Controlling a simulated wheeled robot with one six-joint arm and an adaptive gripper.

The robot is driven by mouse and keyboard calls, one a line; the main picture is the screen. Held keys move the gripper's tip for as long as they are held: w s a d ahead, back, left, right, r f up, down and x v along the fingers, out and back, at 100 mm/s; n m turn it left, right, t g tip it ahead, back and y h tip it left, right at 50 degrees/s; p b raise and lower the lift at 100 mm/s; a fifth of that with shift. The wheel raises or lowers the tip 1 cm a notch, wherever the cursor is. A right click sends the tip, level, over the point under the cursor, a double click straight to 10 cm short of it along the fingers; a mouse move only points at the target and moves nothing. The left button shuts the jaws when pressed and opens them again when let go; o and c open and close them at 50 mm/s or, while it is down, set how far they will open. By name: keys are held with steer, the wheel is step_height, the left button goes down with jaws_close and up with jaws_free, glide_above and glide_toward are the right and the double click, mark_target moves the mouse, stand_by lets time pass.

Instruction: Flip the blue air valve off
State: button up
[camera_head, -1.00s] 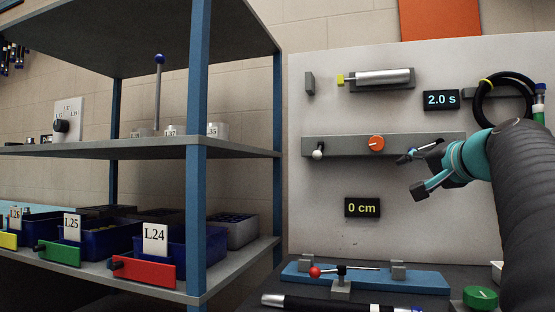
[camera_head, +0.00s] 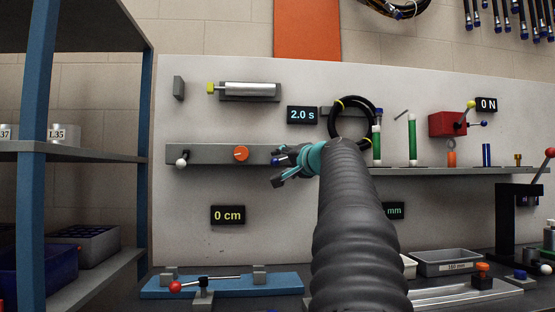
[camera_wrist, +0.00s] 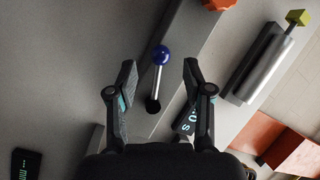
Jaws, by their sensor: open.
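The blue air valve shows in the wrist view as a short silver lever with a blue ball (camera_wrist: 162,55) on a dark pivot. It sits on a grey bar (camera_wrist: 190,35). My gripper (camera_wrist: 158,70) is open, with one finger on each side of the lever. Gaps show between the lever and both fingers, so they look apart from it in this view. In the head view my gripper (camera_head: 274,172) is at the right part of the grey bar, right of an orange knob (camera_head: 240,153). There the valve is mostly hidden by my gripper.
A white-ball lever (camera_head: 182,162) is at the bar's left end. A silver cylinder (camera_head: 250,90) is above. A 2.0 s display (camera_head: 303,115) and a coiled black hose (camera_head: 338,120) are near my wrist. A shelf with green tubes (camera_head: 412,140) is at right.

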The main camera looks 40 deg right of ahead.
mark_target(277, 162)
steer(key=shift+w+d+p, duration=0.15)
steer(key=shift+w, duration=0.7)
steer(key=shift+w+d+p, duration=0.1)
steer(key=shift+w+p, duration=0.05)
steer(key=shift+w, duration=0.65)
